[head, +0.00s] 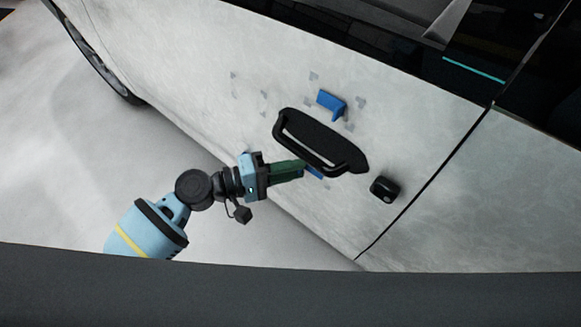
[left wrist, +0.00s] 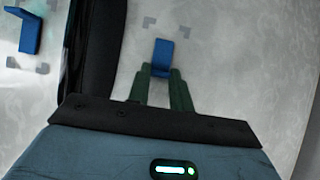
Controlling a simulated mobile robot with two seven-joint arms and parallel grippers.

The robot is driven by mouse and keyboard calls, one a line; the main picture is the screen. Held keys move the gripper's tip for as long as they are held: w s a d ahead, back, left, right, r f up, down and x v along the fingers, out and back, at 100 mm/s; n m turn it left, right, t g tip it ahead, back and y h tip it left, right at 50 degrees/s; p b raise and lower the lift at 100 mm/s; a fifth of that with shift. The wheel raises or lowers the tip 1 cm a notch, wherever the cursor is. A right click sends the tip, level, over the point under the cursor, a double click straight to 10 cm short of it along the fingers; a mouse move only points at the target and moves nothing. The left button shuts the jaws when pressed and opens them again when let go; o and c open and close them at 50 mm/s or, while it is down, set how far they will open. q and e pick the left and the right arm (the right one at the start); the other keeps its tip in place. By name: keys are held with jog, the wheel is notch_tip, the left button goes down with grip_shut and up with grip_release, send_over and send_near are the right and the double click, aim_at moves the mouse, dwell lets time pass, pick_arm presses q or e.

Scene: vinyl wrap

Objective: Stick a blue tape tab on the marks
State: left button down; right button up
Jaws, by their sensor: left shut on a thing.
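My left gripper (head: 302,167) has green fingers and is shut on a blue tape tab (head: 315,172), just below the black door handle (head: 318,140). In the left wrist view the held blue tab (left wrist: 162,52) sticks out past the fingertips (left wrist: 161,73). Grey corner marks (left wrist: 183,31) show just beyond it; whether the tab touches the door I cannot tell. Another bent blue tab (head: 331,104) is on the door above the handle, amid grey corner marks (head: 361,102). More grey marks (head: 264,95) lie left of the handle. My right gripper is out of view.
The pale car door (head: 430,110) fills most of the head view. A black lock piece (head: 385,189) projects to the right of the handle, near the dark door seam. The handle stands out close to my left fingers. The window is at the upper right.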

pick_arm(q)
jog(key=c, duration=1.2)
grip_release()
jog(key=shift+o, duration=0.2)
jog(key=b+v, duration=0.1)
jog(key=v, duration=0.6)
jog(key=shift+a, duration=0.35)
